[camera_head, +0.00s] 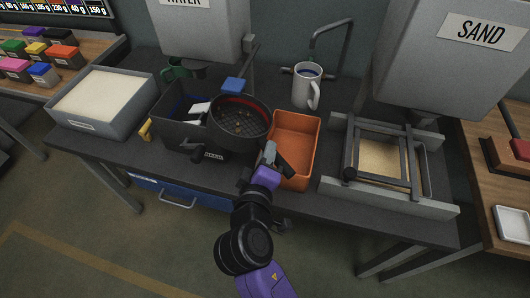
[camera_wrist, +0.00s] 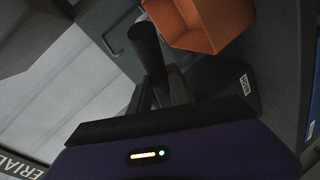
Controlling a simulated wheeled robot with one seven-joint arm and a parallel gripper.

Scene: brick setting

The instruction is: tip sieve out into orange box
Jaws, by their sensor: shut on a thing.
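The round sieve (camera_head: 240,128) has a dark mesh floor and a reddish band inside its rim. A few small orange-brown bits lie on its mesh. It is held above the bench, just left of the orange box and partly over a dark grey bin. My gripper (camera_head: 271,156) is shut on the sieve's dark handle, which also shows in the wrist view (camera_wrist: 146,48). The orange box (camera_head: 304,128) stands open on the bench and looks empty; my gripper hides its front left part. The orange box also shows in the wrist view (camera_wrist: 208,22).
The dark grey bin (camera_head: 182,146) holds blue and white things. A white mug (camera_head: 304,90) stands behind the orange box. A sand tray with a dark frame (camera_head: 388,160) is at right. A grey tub of pale material (camera_head: 78,118) is at left. Hoppers hang above.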

